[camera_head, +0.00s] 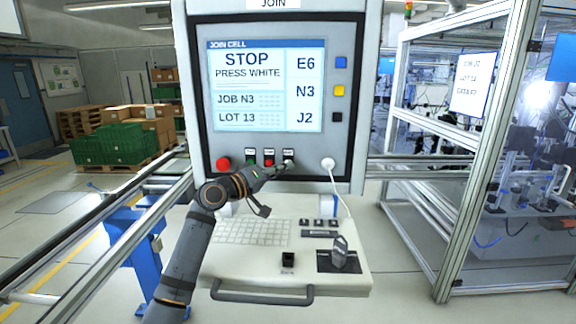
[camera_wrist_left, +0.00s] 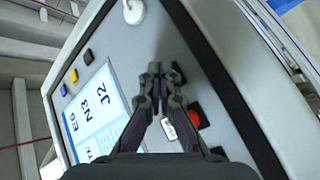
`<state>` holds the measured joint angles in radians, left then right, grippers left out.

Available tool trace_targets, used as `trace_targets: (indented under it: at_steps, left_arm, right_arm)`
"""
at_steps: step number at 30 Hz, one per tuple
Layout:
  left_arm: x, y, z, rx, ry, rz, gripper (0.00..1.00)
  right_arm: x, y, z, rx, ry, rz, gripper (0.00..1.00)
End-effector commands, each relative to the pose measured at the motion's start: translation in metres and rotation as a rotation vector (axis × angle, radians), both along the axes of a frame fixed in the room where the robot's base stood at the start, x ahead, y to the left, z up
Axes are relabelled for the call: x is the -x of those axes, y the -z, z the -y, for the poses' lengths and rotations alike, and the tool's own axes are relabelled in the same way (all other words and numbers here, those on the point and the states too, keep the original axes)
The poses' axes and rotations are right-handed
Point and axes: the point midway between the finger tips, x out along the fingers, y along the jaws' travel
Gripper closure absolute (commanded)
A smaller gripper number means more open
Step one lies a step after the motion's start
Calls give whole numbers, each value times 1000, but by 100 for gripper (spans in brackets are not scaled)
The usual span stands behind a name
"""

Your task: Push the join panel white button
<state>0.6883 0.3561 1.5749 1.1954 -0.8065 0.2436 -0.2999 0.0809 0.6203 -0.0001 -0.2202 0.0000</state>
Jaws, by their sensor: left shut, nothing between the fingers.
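The join panel (camera_head: 355,100) stands upright ahead of me; its screen (camera_head: 267,88) reads "STOP PRESS WHITE". A row of small labelled buttons sits below the screen: a green one (camera_head: 251,162), a red one (camera_head: 269,163), and a rightmost position with a label (camera_head: 288,153). My left gripper (camera_head: 286,167) is shut and empty, its tips at that rightmost position. The tips cover the button there, so I cannot see the white button clearly. In the left wrist view the shut fingers (camera_wrist_left: 160,72) point at the panel face, beside the red button (camera_wrist_left: 194,118). I cannot tell whether they touch it.
A large red button (camera_head: 223,164) is at the row's left. A white round plug (camera_head: 328,163) with a cable is on the right. Below is a shelf (camera_head: 215,265) with a keyboard (camera_head: 252,231) and handle. Metal rails flank the panel.

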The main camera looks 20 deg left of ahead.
Motion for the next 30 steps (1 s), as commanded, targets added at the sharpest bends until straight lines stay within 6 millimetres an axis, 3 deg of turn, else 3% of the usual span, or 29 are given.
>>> trace_targets:
  at_steps: [18, 30]
  left_arm:
    - [-3, -1, -1, 0, -1, 2, 100]
    - [13, 0, 3, 0, -1, 1, 100]
  right_arm:
    - [0, 1, 0, 0, 0, 0, 60]
    - [0, -1, 0, 0, 0, 0, 60]
